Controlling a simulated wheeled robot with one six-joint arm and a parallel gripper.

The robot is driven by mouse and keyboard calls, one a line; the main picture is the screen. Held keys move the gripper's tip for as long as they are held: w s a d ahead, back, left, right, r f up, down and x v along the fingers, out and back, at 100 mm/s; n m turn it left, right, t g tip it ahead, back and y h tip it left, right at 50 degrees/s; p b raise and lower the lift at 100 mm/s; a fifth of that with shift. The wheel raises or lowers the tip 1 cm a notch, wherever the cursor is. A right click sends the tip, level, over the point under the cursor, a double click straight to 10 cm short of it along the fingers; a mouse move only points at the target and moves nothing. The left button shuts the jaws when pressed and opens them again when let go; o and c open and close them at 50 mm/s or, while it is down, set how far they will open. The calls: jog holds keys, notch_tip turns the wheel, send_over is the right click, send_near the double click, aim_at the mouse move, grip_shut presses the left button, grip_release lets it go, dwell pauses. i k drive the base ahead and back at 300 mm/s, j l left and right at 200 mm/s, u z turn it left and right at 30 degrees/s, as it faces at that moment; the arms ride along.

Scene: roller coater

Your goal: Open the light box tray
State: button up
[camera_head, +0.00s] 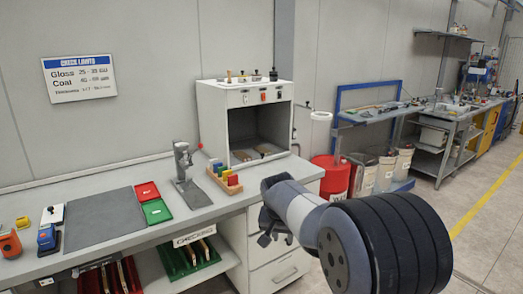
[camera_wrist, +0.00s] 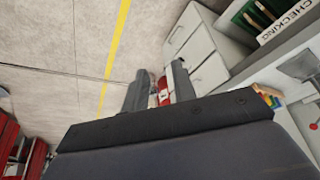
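The light box (camera_head: 212,118) is a pale grey cabinet with an open, dark front, standing at the right end of the bench. Small brownish pieces (camera_head: 265,149) lie on its floor; I cannot make out a separate tray edge or handle. Small buttons, some red or orange, are on its upper front panel. My gripper (camera_head: 264,232) is in front of the bench, lower than the light box and apart from it, partly hidden by my arm. In the wrist view my gripper (camera_wrist: 158,82) has its two fingers apart, with nothing held between them. The light box does not show there.
The bench (camera_head: 125,228) carries a grey mat (camera_head: 104,218), red and green trays, a metal stand (camera_head: 187,175) and a coloured block rack (camera_head: 224,178). White drawers (camera_head: 273,250) are below. A red drum (camera_head: 331,176) and buckets stand to the right. Open floor lies farther right.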

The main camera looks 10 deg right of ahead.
aim_at(247, 145)
jog(key=i+l, duration=0.1)
jog(key=i, duration=0.4)
jog(key=i+l, duration=0.1)
jog(key=i, duration=0.45)
jog(key=i+l+u, duration=0.1)
jog(key=i, duration=0.4)
jog(key=i+l, duration=0.1)
jog(key=i, duration=0.4)
jog(key=i+l, duration=0.15)
jog(key=i, duration=0.35)
